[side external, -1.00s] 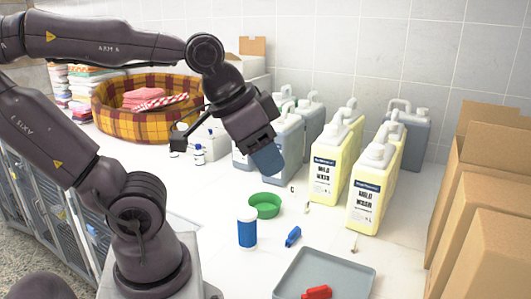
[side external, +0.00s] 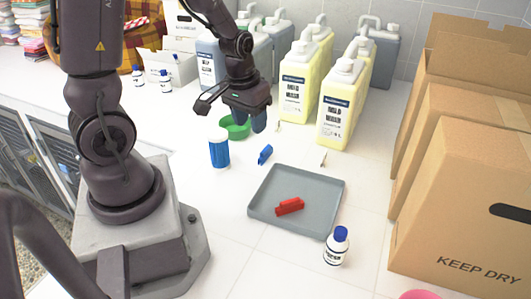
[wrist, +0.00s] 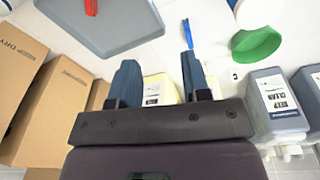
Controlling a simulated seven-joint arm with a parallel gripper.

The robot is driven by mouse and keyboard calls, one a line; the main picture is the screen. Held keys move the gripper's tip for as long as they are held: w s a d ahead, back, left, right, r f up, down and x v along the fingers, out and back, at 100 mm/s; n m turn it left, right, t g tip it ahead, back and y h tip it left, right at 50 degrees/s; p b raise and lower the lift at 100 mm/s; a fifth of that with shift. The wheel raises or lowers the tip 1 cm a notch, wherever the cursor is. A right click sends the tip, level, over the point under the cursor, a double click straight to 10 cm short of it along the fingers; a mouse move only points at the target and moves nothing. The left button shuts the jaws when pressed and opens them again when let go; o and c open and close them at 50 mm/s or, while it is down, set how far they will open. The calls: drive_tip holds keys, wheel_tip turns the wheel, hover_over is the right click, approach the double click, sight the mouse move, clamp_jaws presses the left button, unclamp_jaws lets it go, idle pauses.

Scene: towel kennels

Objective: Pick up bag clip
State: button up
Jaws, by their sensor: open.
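Two clip-like pieces are in view. A blue clip (side external: 265,155) lies on the white counter between the blue-labelled bottle and the grey tray. It also shows in the wrist view (wrist: 187,34), beyond the right fingertip. A red clip (side external: 290,206) lies in the grey tray (side external: 262,211), and its end shows at the top edge of the wrist view (wrist: 91,7). My gripper (side external: 249,122) is open and empty, fingers pointing down. It is above the counter, behind the blue clip in the side view, and overlaps the green bowl (side external: 229,131) there.
Yellow jugs (side external: 335,115) stand behind and right. A small blue-capped bottle (side external: 336,250) is by the tray's front right corner. Cardboard boxes (side external: 470,215) fill the right side. Counter around the blue clip is clear.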

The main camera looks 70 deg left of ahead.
sight(265, 149)
drive_tip(key=w+a+f, duration=0.2)
drive_tip(key=a+f, duration=0.1)
drive_tip(key=f, duration=0.1)
drive_tip(key=w+a+f+n+t+y, duration=0.1)
drive_tip(key=a+f, duration=0.2)
drive_tip(key=f, duration=0.1)
drive_tip(key=w+a+f+n+y, duration=0.1)
drive_tip(key=w+a+f, duration=0.1)
drive_tip(key=a+f, duration=0.1)
drive_tip(key=shift+w+f+t, duration=0.3)
drive_tip(key=shift+f+t, duration=0.1)
drive_tip(key=shift+f, duration=0.05)
drive_tip(key=x, duration=0.2)
drive_tip(key=d+x, duration=0.1)
drive_tip(key=x, duration=0.1)
drive_tip(key=shift+a+f, duration=0.15)
drive_tip(key=shift+f, duration=0.2)
drive_tip(key=shift+w+a+f+y, duration=0.1)
drive_tip(key=shift+w+f+y, duration=0.1)
drive_tip(key=shift+f+y, duration=0.15)
clamp_jaws()
